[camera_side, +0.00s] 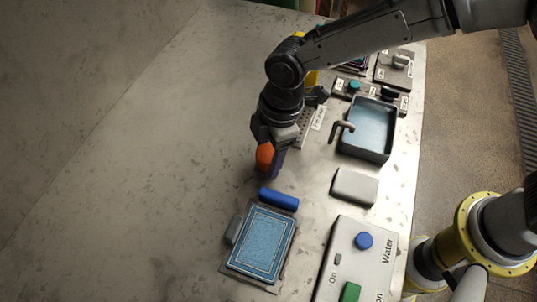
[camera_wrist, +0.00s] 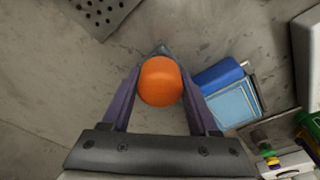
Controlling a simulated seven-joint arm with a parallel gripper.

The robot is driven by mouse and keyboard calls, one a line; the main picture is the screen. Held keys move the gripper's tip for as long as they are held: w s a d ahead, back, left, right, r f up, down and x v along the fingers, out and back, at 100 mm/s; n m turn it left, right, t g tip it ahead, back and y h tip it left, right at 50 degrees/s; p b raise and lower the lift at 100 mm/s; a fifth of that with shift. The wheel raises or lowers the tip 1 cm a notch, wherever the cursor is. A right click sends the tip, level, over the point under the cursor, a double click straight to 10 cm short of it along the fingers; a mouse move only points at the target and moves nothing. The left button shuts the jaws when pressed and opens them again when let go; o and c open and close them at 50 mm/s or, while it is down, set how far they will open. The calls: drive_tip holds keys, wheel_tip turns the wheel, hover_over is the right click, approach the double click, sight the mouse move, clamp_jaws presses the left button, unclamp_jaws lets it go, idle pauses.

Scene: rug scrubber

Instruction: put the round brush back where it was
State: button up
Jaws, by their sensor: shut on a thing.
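The round brush shows as an orange rounded top (camera_side: 264,155) in the side view and as an orange ball shape (camera_wrist: 160,81) in the wrist view. My gripper (camera_side: 271,168) is shut on it, with a dark purple finger on each side; the gripper also shows in the wrist view (camera_wrist: 160,88). The brush's underside is hidden. In the side view, it appears over the bare table beyond the blue rug (camera_side: 262,240); its height above the table is hard to tell. No marked place for the brush is clear.
A perforated plate (camera_side: 304,128), basin (camera_side: 370,150) with a tap, pale block (camera_side: 354,187) and button box (camera_side: 345,262) stand right. The table's left is clear.

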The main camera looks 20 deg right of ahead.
drive_tip(key=shift+f, duration=0.45)
drive_tip(key=shift+f, duration=0.1)
drive_tip(key=o, duration=1.3)
drive_tip(key=shift+f, duration=0.1)
drive_tip(key=shift+c, duration=0.2)
drive_tip(key=r, duration=0.4)
drive_tip(key=d+r, duration=0.1)
drive_tip(key=r, duration=0.7)
drive_tip(key=shift+d+r, duration=0.15)
drive_tip(key=shift+d, duration=0.25)
